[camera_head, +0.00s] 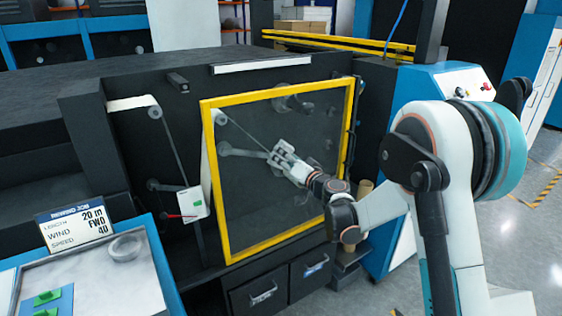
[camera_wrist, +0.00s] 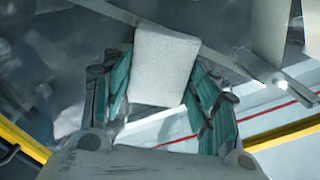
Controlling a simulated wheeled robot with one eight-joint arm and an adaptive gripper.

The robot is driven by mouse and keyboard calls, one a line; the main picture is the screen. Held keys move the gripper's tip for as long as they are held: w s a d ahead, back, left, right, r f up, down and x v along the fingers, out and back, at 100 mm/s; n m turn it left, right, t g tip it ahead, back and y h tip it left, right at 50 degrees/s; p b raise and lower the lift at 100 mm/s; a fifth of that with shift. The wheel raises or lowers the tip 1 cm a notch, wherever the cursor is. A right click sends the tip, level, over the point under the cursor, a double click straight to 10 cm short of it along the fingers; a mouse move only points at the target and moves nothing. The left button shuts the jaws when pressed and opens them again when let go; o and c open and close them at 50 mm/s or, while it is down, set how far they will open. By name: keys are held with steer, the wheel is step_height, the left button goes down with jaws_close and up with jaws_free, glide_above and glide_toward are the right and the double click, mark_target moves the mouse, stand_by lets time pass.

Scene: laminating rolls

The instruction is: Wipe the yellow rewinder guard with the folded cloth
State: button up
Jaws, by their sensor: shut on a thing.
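The rewinder guard is a clear panel in a yellow frame (camera_head: 282,93), standing upright on the dark machine. Part of the yellow frame also shows low in the wrist view (camera_wrist: 285,135). My gripper (camera_head: 283,152) is in front of the upper middle of the panel. It is shut on the folded cloth (camera_wrist: 165,65), a pale, textured, roughly square pad between the green-lined fingers. The cloth faces the panel; whether it touches the surface I cannot tell. In the head view the cloth is small and hard to separate from the fingers.
Rollers and a film web show behind the clear panel. A tray table (camera_head: 150,262) with a display sign (camera_head: 76,224) stands at lower left. Drawers (camera_head: 258,296) sit below the guard. A blue cabinet (camera_head: 440,82) stands to the right, with floor beyond it.

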mark_target(298, 149)
steer(key=shift+w+d+b, duration=0.1)
steer(key=shift+w+d, duration=0.55)
steer(key=shift+d, duration=0.4)
steer(key=shift+w+d+b, duration=0.1)
steer(key=shift+w+d, duration=0.6)
steer(key=shift+d, duration=0.4)
steer(key=shift+w+d+b, duration=0.1)
steer(key=shift+w+d, duration=0.55)
steer(key=shift+d, duration=0.4)
steer(key=shift+v, duration=3)
steer(key=v, duration=0.3)
steer(key=shift+f, duration=0.15)
